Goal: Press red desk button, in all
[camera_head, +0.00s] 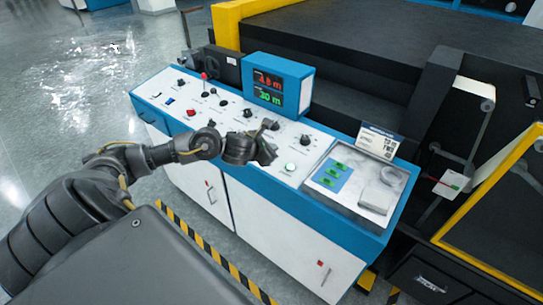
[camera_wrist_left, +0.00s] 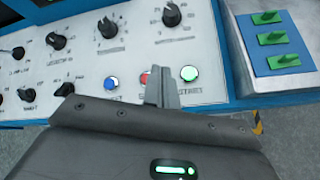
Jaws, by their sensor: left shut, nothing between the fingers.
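The control desk (camera_head: 335,235) has a white sloped panel and blue edges. In the left wrist view, a red button (camera_wrist_left: 145,79) sits between a blue button (camera_wrist_left: 111,83) and a green lit button (camera_wrist_left: 189,73). My left gripper (camera_wrist_left: 162,74) is shut and empty, its fingertips over the panel beside the red button, hiding part of it. I cannot tell whether they touch it. In the head view my left gripper (camera_head: 268,152) covers that spot, just left of the green button (camera_head: 291,167). Another red button (camera_head: 191,112) is farther left on the panel. My right gripper is out of view.
Black knobs (camera_head: 306,140) line the panel's back. A blue display box (camera_head: 277,85) stands behind them. A tray with green switches (camera_head: 330,180) is at the right end. A dark machine with yellow edges stands behind the desk. Open floor lies to the left.

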